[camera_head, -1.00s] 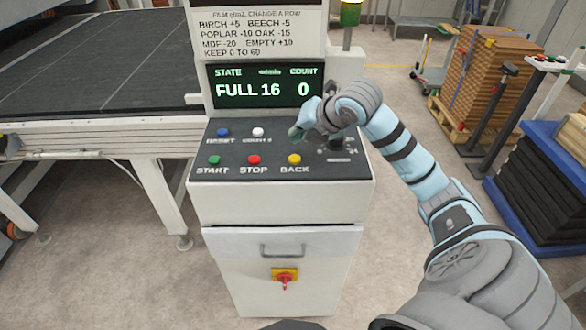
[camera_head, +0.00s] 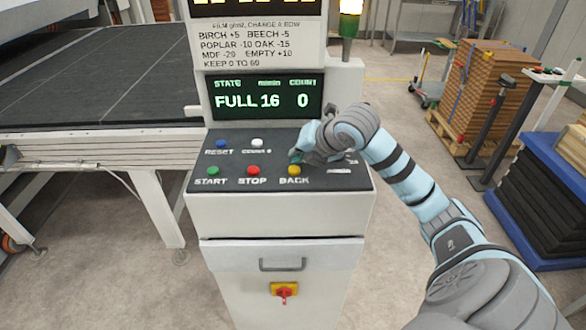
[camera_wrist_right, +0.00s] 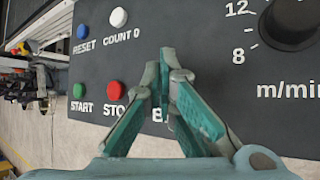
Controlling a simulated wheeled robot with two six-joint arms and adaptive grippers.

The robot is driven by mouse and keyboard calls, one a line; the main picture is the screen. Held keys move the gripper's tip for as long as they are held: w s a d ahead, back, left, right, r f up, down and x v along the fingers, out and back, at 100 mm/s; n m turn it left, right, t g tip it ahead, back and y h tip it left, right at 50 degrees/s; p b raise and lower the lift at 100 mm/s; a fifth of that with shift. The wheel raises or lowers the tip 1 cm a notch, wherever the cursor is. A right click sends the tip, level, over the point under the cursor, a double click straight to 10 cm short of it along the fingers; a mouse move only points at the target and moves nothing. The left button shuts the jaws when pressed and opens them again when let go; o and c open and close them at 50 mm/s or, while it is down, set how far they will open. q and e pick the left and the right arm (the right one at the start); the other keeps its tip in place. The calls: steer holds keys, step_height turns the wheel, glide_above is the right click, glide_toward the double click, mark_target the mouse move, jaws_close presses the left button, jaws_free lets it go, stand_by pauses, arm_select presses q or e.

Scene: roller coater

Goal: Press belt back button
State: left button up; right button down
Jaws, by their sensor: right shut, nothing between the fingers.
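The yellow BACK button (camera_head: 294,170) sits at the right end of the lower button row on the dark panel (camera_head: 235,187). My right gripper (camera_head: 296,157) is shut and empty, its fingertips just above and behind the button in the head view. In the right wrist view the shut fingertips (camera_wrist_right: 168,62) cover the BACK button and most of its label. I cannot tell whether they touch it. The red STOP button (camera_head: 253,170) and green START button (camera_head: 213,170) are to its left. My left gripper is not in view.
A blue RESET button (camera_head: 222,144) and white COUNT 0 button (camera_head: 257,142) form the upper row. A speed knob (camera_wrist_right: 290,22) is right of the fingers. The display (camera_head: 265,98) reads FULL 16 and 0. The belt table (camera_head: 100,75) stands left.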

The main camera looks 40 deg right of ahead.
steer(key=shift+f, duration=0.1)
stand_by(0.7)
steer(key=shift+f, duration=0.25)
